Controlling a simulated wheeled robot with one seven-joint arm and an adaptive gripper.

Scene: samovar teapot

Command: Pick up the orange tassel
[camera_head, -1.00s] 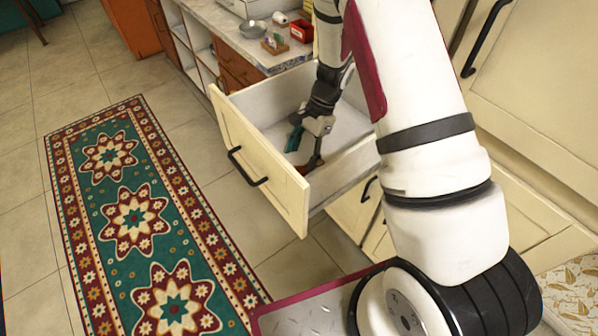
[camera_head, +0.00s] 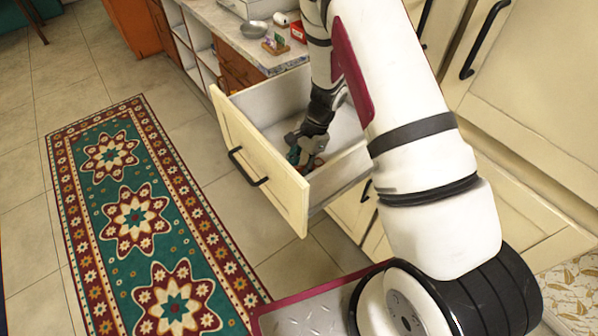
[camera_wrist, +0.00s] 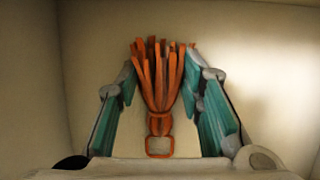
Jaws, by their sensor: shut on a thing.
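The orange tassel (camera_wrist: 160,90) shows in the wrist view, between the two teal fingers of my gripper (camera_wrist: 161,72). Its strands fan out at the top, and a knot and a square loop are at the bottom. My gripper is shut on the strands. In the head view my gripper (camera_head: 305,152) is low inside the open drawer (camera_head: 262,160), close to its front panel. A little orange-red shows beside the fingers there. I cannot tell whether the tassel touches the drawer floor.
Drawer walls rise around my gripper. A counter (camera_head: 225,38) behind holds a metal bowl (camera_head: 253,29), a red box (camera_head: 299,31) and small items. Cream cabinets with dark handles stand at the right. A patterned rug (camera_head: 135,215) lies on the tiled floor at the left.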

